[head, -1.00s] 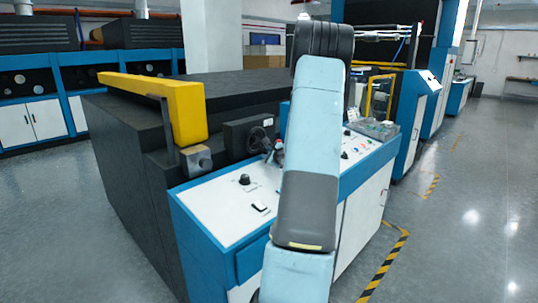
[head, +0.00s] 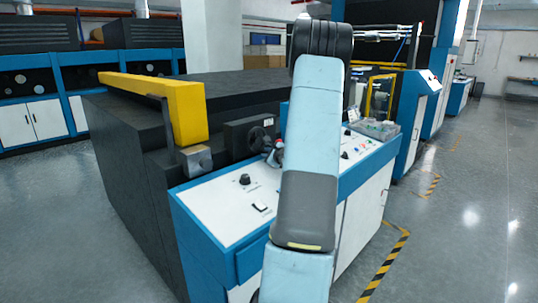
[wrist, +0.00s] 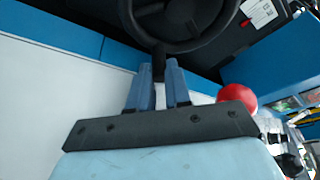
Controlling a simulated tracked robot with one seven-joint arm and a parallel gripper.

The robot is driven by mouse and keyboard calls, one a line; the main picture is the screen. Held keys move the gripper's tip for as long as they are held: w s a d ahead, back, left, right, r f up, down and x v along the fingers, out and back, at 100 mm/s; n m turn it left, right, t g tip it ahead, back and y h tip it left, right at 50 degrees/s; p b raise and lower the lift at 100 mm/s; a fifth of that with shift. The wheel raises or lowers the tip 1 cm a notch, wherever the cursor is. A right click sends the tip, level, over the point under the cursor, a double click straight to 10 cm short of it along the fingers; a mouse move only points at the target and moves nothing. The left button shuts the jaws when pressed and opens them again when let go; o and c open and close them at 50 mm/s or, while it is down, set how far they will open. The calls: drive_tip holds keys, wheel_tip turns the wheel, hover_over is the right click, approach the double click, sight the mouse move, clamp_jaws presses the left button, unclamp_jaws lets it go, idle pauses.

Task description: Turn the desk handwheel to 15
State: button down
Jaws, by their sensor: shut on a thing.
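The black desk handwheel (head: 258,137) stands on the front of a dark box at the back of the white control desk (head: 225,205). In the wrist view the handwheel (wrist: 178,42) fills the top middle, cut off by the upper edge. My gripper (wrist: 158,72) is shut on the handwheel's dark handle, which sits between its two blue fingers. In the head view my gripper (head: 276,155) shows small beside the wheel, partly hidden by my arm. No scale or number can be read on the wheel.
A black knob (head: 244,179) and a rocker switch (head: 261,207) are on the near desk top. A yellow bar (head: 155,95) stands left of the wheel. A red ball-shaped knob (wrist: 238,97) is right of my gripper. A clear tray (head: 375,130) lies on the far desk end.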

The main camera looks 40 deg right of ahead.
drive_tip(key=shift+a+m+y, duration=0.4)
drive_tip(key=shift+a+m, duration=0.05)
drive_tip(key=shift+m, duration=0.25)
drive_tip(key=shift+s, duration=0.1)
drive_tip(key=c, duration=1.4)
unclamp_jaws()
drive_tip(key=shift+o, duration=0.2)
drive_tip(key=v, duration=1.3)
drive_tip(key=shift+s+r, duration=0.2)
drive_tip(key=shift+s, duration=0.1)
drive_tip(key=shift+w+a, duration=0.1)
